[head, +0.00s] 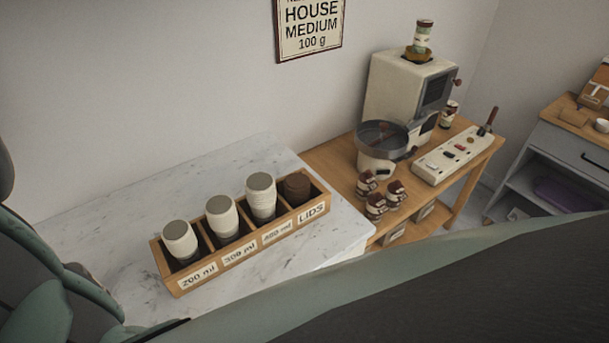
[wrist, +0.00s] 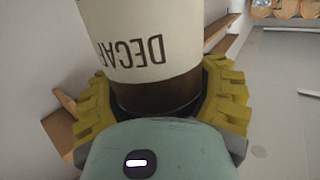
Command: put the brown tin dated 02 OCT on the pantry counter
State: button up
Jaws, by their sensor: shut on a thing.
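My gripper (wrist: 160,98) shows in the wrist view, its yellow ridged fingers closed around a brown tin (wrist: 152,45). The tin has a cream label reading DECAF, upside down in this view, above a dark brown lower band. No date shows on the visible side, and the tin's top is cut off by the frame. In the head view, neither the gripper nor the held tin shows. I cannot tell whether any surface in view is the pantry counter.
A white marble counter (head: 110,215) carries a wooden cup and lid box (head: 172,280). A grey cabinet (head: 570,145) stands at right.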

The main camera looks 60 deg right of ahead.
jog(key=w+a+f+b, duration=0.4)
jog(key=w, duration=0.4)
jog(key=shift+w+a+f, duration=0.2)
jog(key=shift+w+a, duration=0.05)
jog(key=shift+a, duration=0.15)
jog(key=shift+b, duration=0.3)
jog(key=shift+f, duration=0.2)
jog(key=o, duration=1.4)
jog(key=shift+c, duration=0.2)
jog(key=shift+r, duration=0.1)
